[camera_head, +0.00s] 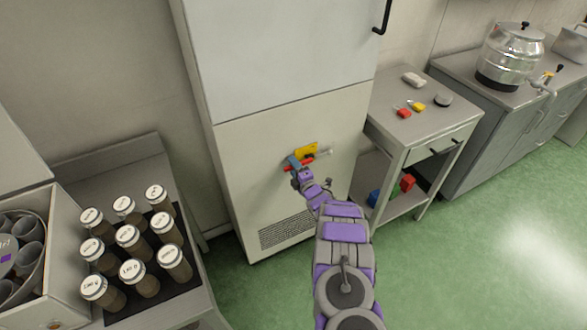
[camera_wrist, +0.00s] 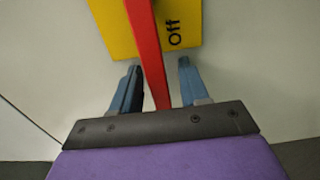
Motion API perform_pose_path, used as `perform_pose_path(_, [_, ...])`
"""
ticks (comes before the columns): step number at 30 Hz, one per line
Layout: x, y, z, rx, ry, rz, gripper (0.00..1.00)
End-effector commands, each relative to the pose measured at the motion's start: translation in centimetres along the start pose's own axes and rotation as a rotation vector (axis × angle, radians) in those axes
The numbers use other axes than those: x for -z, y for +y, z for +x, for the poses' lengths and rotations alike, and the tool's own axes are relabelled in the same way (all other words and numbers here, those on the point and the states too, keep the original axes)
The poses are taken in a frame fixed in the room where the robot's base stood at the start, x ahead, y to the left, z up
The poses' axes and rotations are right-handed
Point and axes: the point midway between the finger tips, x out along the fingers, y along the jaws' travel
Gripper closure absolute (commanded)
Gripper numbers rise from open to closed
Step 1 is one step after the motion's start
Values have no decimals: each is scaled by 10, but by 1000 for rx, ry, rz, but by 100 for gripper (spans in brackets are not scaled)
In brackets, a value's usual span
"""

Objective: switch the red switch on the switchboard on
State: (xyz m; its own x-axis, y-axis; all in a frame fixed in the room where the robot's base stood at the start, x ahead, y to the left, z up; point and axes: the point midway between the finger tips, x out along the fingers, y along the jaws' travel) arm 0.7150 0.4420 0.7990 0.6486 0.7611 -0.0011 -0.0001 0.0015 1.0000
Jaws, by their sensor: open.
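The switchboard is a yellow plate (camera_head: 308,148) on the front of a tall pale cabinet. In the wrist view the plate (camera_wrist: 115,22) carries the black word "Off" to the right of a red switch lever (camera_wrist: 146,45). The lever is a long bar that runs from the plate down between my fingers. My gripper (camera_wrist: 158,66) is open, with one blue finger on each side of the lever and a visible gap to each. In the head view my gripper (camera_head: 298,164) is at the plate and partly hides it. Any "On" mark is out of sight.
A side table (camera_head: 425,122) on the right holds small red and yellow items and a dark round piece. A steel pot (camera_head: 510,55) stands on a counter beyond. Labelled jars (camera_head: 130,240) stand on a left bench. Green floor is clear at lower right.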

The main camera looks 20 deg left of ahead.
Motion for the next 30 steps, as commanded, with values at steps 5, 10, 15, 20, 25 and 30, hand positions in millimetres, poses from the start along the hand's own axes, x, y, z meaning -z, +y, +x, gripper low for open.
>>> perform_pose_path(5, [0,0,1,0,0,0,55])
perform_pose_path(10, [0,0,0,0,-1,0,62])
perform_pose_path(15, [0,0,0,1,-1,0,78])
perform_pose_path(20, [0,-1,0,2,-1,0,94])
perform_pose_path(25, [0,-2,0,3,-1,1,100])
perform_pose_path(30, [0,-3,0,5,-1,1,100])
